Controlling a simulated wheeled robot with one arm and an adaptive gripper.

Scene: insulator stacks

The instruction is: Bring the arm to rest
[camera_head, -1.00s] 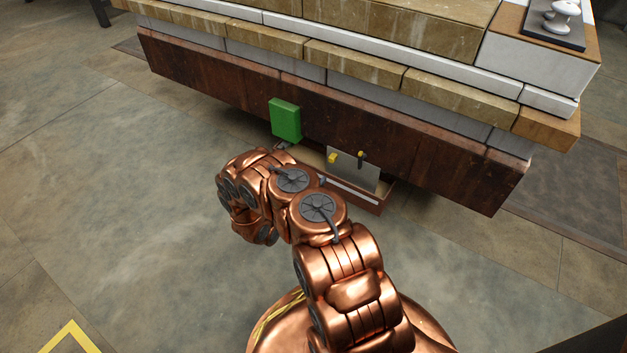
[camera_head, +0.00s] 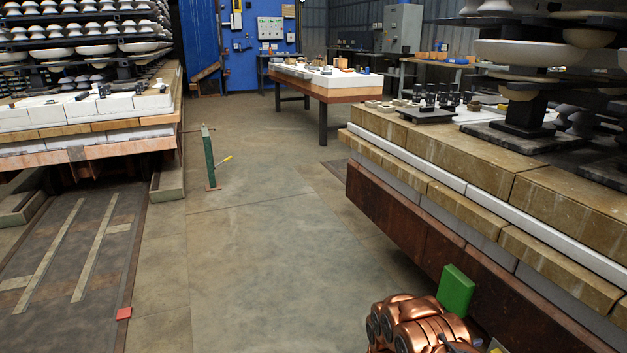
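My copper-coloured arm (camera_head: 418,325) shows only in part, at the bottom edge right of the middle. Its rounded links look folded close together. A green block (camera_head: 456,290) stands just beyond the arm, against the dark brown side of the right-hand stack car (camera_head: 432,238). I cannot tell whether the arm touches anything there. My gripper does not show in this view, so its fingers and anything in them are unseen.
A table (camera_head: 340,93) with small parts stands at the back. A green post (camera_head: 209,158) with a yellow handle stands on the floor. The middle aisle floor (camera_head: 265,250) is open.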

